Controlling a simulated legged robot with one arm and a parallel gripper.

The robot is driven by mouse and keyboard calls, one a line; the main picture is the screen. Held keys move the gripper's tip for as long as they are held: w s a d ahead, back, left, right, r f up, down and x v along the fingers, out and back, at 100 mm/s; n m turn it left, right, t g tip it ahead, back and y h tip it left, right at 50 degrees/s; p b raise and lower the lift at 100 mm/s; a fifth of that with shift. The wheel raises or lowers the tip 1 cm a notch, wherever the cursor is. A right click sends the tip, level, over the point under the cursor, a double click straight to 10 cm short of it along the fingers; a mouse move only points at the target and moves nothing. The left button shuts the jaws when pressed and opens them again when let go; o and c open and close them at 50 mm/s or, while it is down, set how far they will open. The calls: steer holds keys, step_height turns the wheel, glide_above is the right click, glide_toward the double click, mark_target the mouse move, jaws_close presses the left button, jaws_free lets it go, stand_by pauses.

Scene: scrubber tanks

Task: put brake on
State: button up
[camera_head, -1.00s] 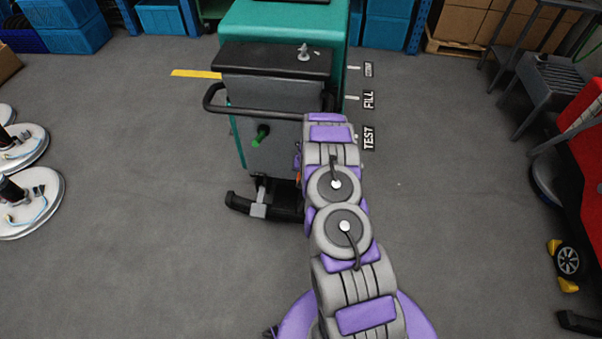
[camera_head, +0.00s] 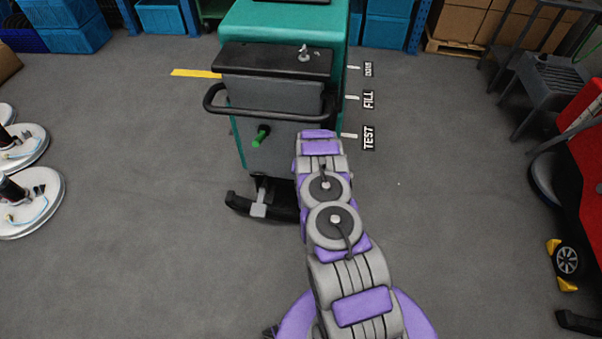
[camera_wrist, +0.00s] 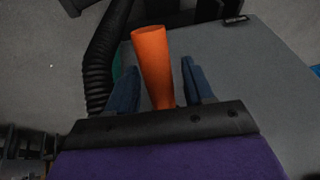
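The scrubber tank (camera_head: 290,158) stands ahead in the head view, with a green body, grey back panel and black push handle (camera_head: 262,115). A green-handled valve (camera_head: 260,136) sticks out of its back. A black foot (camera_head: 262,206) with a grey block is low on the tank. In the wrist view an orange handle (camera_wrist: 153,58) stands between the two dark blue fingers of my gripper (camera_wrist: 160,82). Narrow gaps show beside it, so the gripper looks open around it. In the head view my arm hides the gripper and the orange handle. I cannot tell which part is the brake.
A black ribbed hose (camera_wrist: 101,60) runs left of the fingers in the wrist view. Floor labels, including TEST (camera_head: 368,137) and FILL (camera_head: 369,99), lie right of the tank. A red machine (camera_head: 587,150) stands at right, round white-based machines (camera_head: 35,195) at left. Floor between is clear.

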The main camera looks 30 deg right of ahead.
jaws_close()
stand_by(0.4)
